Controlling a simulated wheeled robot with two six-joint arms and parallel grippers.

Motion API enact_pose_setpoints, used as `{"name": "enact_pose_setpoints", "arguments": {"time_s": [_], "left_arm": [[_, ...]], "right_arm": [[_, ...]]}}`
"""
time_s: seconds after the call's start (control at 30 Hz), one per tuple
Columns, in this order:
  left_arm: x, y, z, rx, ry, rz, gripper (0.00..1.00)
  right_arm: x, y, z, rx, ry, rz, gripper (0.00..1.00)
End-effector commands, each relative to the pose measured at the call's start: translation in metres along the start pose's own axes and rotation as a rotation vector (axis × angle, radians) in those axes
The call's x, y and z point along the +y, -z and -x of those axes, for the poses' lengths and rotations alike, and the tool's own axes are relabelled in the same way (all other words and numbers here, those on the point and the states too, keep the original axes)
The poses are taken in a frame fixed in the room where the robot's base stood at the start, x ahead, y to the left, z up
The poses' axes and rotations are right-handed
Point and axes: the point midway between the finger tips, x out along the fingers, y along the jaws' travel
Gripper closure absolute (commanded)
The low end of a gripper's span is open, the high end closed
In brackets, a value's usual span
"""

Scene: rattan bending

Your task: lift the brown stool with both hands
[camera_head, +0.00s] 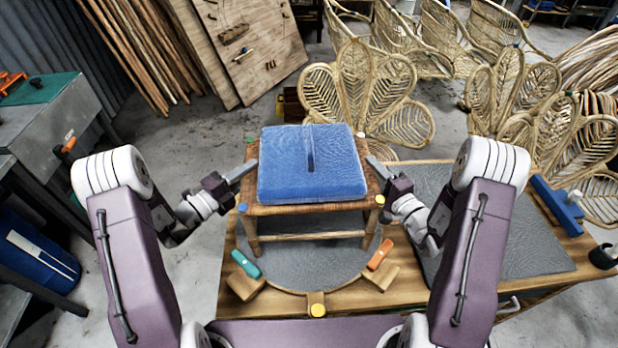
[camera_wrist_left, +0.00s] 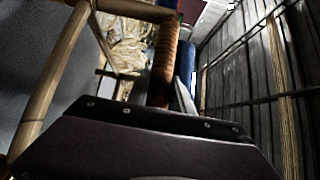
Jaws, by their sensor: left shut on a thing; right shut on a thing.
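The brown stool (camera_head: 300,208) stands upright over the workbench, with a blue cushion (camera_head: 310,185) on its seat. My left gripper (camera_head: 243,172) is shut on the left side rail of the stool. The left wrist view shows this wrapped rail (camera_wrist_left: 165,55) running in between the fingers, with a pale leg (camera_wrist_left: 50,90) at left. My right gripper (camera_head: 377,167) is shut on the right side rail, just beside the cushion. Its fingertips are partly hidden at the seat edge. I cannot tell whether the stool's feet touch the surface below.
The wooden workbench (camera_head: 440,290) carries a dark mat, a teal-handled clamp (camera_head: 246,264) and an orange-handled one (camera_head: 380,254) in front of the stool. A blue tool (camera_head: 557,205) lies at the right. Rattan chairs (camera_head: 365,95) stand behind. A grey cabinet (camera_head: 55,130) stands at left.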

Motion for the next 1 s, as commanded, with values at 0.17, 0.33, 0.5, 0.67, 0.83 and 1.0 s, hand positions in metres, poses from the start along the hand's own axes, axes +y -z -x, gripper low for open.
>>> {"name": "enact_pose_setpoints", "arguments": {"time_s": [0.17, 0.33, 0.5, 0.67, 0.83, 1.0], "left_arm": [[-0.003, -0.001, 0.0, -0.002, 0.002, -0.002, 1.0], [-0.015, -0.001, 0.0, -0.003, 0.003, -0.002, 1.0], [-0.036, -0.001, 0.0, -0.003, 0.004, -0.003, 1.0], [-0.052, -0.001, 0.0, -0.003, 0.004, -0.003, 1.0], [-0.053, -0.001, 0.0, -0.003, 0.004, -0.003, 1.0], [-0.052, -0.001, 0.0, -0.003, 0.004, -0.003, 1.0]], "right_arm": [[-0.002, 0.001, 0.0, 0.001, 0.002, 0.001, 1.0], [-0.014, 0.001, 0.0, 0.001, 0.003, 0.001, 1.0], [-0.035, 0.001, 0.0, 0.002, 0.004, 0.002, 1.0], [-0.051, 0.001, 0.0, 0.002, 0.004, 0.002, 1.0], [-0.053, 0.001, 0.0, 0.002, 0.004, 0.002, 1.0], [-0.052, 0.001, 0.0, 0.002, 0.004, 0.002, 1.0]]}}
